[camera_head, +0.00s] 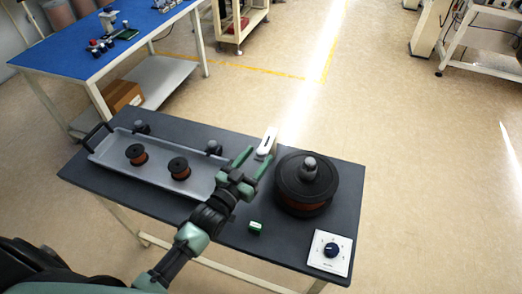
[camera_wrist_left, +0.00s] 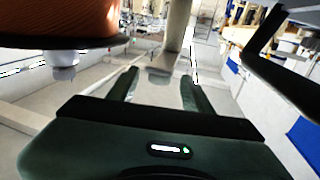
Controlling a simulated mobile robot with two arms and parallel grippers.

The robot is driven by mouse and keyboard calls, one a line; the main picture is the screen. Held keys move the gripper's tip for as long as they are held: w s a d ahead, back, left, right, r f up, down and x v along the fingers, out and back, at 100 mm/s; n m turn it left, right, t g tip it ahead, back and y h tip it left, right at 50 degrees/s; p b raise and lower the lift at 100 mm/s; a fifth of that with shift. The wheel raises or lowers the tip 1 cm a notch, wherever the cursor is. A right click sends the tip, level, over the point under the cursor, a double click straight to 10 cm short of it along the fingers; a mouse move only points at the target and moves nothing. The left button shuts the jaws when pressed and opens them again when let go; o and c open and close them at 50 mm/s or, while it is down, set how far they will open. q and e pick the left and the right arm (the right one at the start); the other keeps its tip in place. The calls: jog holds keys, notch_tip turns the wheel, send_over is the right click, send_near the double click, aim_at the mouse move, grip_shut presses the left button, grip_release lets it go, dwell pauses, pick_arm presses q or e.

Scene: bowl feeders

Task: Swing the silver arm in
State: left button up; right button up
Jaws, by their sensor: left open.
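A pale silver-white arm piece (camera_head: 267,142) with a dark slot stands at the back edge of the dark table, left of the large dark drum with a copper-brown band (camera_head: 302,200). My left gripper (camera_head: 256,160) is open, its green fingers pointing at the silver piece from the front. In the left wrist view a pale upright piece, likely the silver arm (camera_wrist_left: 172,40), shows just beyond and between the open fingertips (camera_wrist_left: 158,80). I cannot tell whether they touch. The drum's copper side (camera_wrist_left: 60,20) shows at the upper left there. My right gripper is not in view.
A grey tray (camera_head: 108,157) with two copper spools (camera_head: 178,167) lies to the left of my gripper. A small green block (camera_head: 255,227) and a white dial box (camera_head: 329,253) are at the front right. A blue-topped table (camera_head: 90,30) stands behind.

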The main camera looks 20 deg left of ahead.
aim_at(267, 142)
pick_arm(q)
jog(key=shift+x, duration=1.35)
grip_shut()
